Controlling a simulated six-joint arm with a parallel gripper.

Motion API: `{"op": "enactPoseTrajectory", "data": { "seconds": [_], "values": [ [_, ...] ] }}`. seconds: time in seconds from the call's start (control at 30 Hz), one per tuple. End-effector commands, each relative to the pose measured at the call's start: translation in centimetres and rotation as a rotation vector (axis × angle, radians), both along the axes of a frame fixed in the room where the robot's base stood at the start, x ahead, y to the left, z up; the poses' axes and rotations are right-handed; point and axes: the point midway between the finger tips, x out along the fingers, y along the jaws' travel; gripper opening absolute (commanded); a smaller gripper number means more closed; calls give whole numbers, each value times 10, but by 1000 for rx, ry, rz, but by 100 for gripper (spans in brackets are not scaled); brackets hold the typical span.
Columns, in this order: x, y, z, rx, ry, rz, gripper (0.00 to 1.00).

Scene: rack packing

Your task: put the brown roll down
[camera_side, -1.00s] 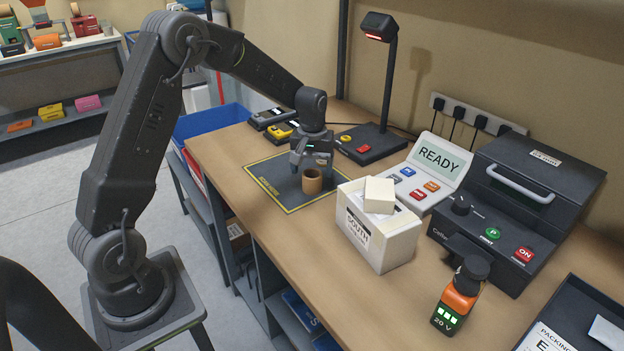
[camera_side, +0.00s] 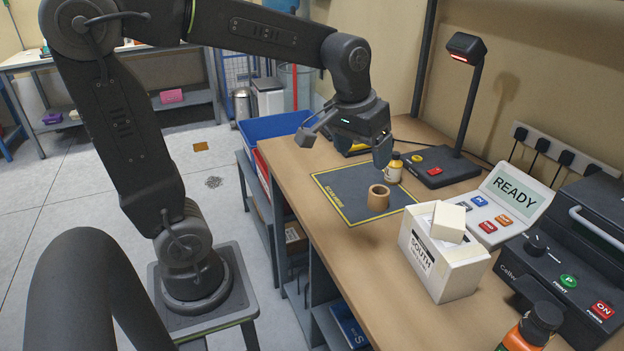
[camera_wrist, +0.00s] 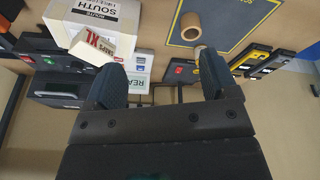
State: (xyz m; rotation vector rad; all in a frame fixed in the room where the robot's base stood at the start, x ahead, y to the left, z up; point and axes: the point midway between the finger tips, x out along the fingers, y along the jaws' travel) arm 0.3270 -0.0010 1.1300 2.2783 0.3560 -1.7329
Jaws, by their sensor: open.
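The brown roll (camera_side: 378,197) stands on the dark scan mat (camera_side: 345,196), upright with its round hole facing up. It also shows in the wrist view (camera_wrist: 190,27), at the top, on the mat (camera_wrist: 232,20). My gripper (camera_side: 345,147) is open and empty. It is above the mat, up and to the left of the roll, with its two fingers spread and clear of it.
A white SOUTH box (camera_side: 440,267) with a pale block (camera_side: 449,222) on top is to the right. A scanner lamp (camera_side: 466,50) rises behind. A blue bin (camera_side: 272,131) is at the left.

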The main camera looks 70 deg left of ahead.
Motion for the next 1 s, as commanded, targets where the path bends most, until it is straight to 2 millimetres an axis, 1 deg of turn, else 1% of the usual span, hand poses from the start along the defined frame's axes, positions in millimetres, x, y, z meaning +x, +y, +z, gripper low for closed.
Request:
{"op": "enactPoseTrajectory", "data": {
  "seconds": [0.03, 0.1, 0.2, 0.3, 0.4, 0.53, 1.0],
  "values": [
    [-22, -11, 6, 14, -40, -55, 80],
    [-48, -22, 8, 33, -84, -126, 80],
    [-80, -35, 6, 57, -139, -215, 80],
    [-103, -42, 0, 75, -180, -282, 80],
    [-116, -46, -4, 89, -207, -323, 80],
    [-123, -48, -8, 95, -219, -346, 80],
    [-123, -48, -8, 95, -219, -345, 80]
  ]
}}
